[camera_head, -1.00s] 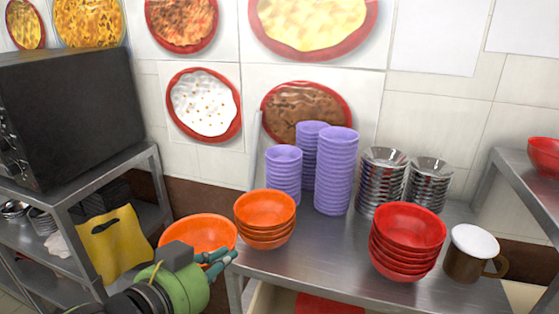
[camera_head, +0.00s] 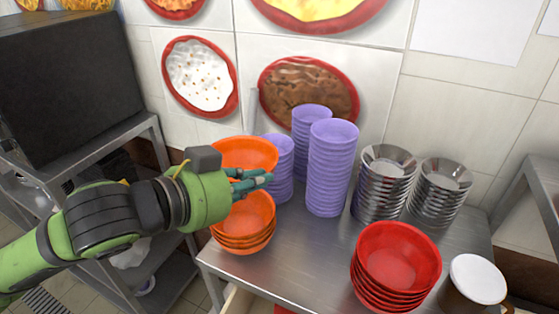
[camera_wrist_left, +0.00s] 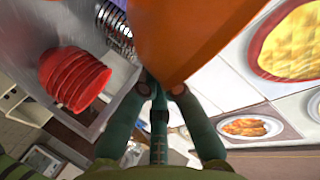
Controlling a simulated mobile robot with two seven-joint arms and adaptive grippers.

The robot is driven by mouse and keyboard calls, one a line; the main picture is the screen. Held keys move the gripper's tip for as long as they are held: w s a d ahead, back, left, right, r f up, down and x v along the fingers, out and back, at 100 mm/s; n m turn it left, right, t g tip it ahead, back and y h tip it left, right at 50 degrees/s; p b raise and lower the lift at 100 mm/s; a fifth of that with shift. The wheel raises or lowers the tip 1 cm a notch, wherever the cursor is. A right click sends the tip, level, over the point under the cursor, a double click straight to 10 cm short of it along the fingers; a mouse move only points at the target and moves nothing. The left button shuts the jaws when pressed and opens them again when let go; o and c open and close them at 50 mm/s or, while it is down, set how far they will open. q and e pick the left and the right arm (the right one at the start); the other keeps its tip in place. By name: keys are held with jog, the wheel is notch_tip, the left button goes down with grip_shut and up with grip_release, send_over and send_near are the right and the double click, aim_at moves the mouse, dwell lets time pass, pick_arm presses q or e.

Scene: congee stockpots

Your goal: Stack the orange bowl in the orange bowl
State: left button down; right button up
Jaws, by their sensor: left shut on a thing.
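A single orange bowl (camera_head: 245,152) is held up behind and above a stack of orange bowls (camera_head: 244,222) in the head view. The stack stands upright at the left end of the metal table. My left gripper (camera_head: 258,180) is shut on the single bowl and partly covers it and the stack's far rim. In the left wrist view the held bowl (camera_wrist_left: 185,35) fills the upper middle, with the fingers (camera_wrist_left: 158,95) at its edge. The orange stack cannot be made out there. My right gripper is in neither view.
Tall lilac bowl stacks (camera_head: 331,170) stand just right of the held bowl. Metal bowls (camera_head: 384,185), a red bowl stack (camera_head: 395,265) and a brown mug (camera_head: 474,285) stand further right on the table (camera_head: 300,255). A dark oven (camera_head: 70,85) is at left.

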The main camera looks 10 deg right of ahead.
pick_arm(q)
jog(key=f+b, duration=0.4)
jog(key=b, duration=0.1)
jog(key=shift+s+a+f, duration=0.15)
jog(key=shift+s+a, duration=0.15)
jog(key=shift+a, duration=0.05)
jog(key=shift+w+d+f, duration=0.1)
jog(key=shift+f, duration=0.7)
jog(key=shift+f+b, duration=0.35)
jog(key=shift+b, duration=0.05)
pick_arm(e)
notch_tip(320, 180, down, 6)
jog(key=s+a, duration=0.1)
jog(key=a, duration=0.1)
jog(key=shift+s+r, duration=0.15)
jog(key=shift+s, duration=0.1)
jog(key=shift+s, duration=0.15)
